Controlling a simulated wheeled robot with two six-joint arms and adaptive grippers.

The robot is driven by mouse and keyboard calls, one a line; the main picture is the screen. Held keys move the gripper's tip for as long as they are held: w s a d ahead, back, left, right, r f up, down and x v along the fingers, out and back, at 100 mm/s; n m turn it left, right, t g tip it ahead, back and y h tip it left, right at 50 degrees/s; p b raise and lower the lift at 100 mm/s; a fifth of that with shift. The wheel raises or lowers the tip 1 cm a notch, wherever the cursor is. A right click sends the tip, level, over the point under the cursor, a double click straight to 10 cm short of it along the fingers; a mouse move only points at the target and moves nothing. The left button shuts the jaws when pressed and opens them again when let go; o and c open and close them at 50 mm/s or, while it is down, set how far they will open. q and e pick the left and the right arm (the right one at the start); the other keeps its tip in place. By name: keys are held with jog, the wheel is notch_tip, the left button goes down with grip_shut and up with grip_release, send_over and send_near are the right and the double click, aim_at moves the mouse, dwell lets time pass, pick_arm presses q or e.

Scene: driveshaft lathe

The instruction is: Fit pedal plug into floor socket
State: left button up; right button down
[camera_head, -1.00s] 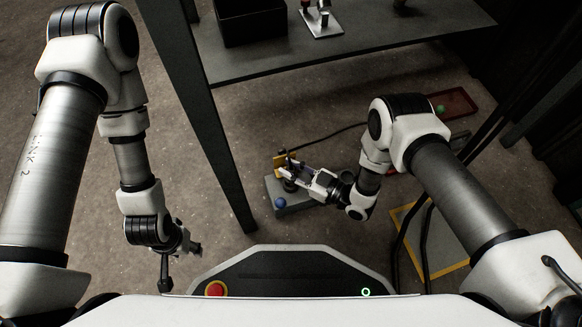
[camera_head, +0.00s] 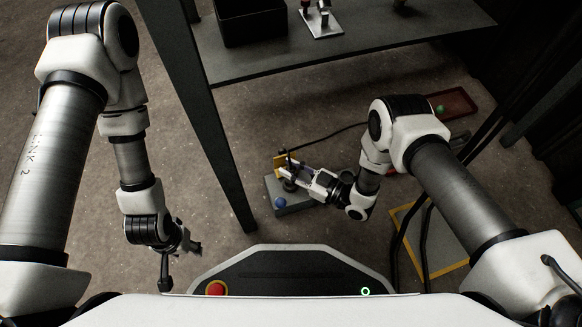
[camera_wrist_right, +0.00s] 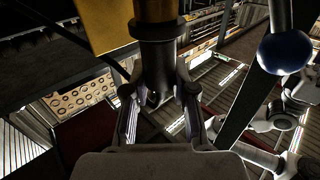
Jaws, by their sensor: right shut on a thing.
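My right gripper (camera_head: 290,177) is over the grey floor box (camera_head: 298,207), which I take to be the socket's housing. In the right wrist view its fingers (camera_wrist_right: 158,100) are closed around a dark, round-bodied plug (camera_wrist_right: 158,65). The plug's far end meets a wider dark collar, and I cannot tell how deep it sits in any socket. A yellow plate (camera_head: 281,160) stands beside the gripper; it also shows in the right wrist view (camera_wrist_right: 103,22). My left gripper (camera_head: 188,245) hangs empty at the lower left, small and dark, its jaws unclear.
A blue ball (camera_head: 280,202) sits on the box's front; it also shows in the wrist view (camera_wrist_right: 284,52). A black cable (camera_head: 330,135) runs toward a red tray (camera_head: 462,103) with a green button. A table leg (camera_head: 222,165) stands left of the box. A yellow-edged plate (camera_head: 425,240) lies right.

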jog(key=shift+f+b, duration=1.05)
jog(key=shift+f, duration=0.4)
jog(key=c, duration=0.9)
grip_release()
jog(key=shift+o, duration=0.2)
jog(key=v, duration=1.2)
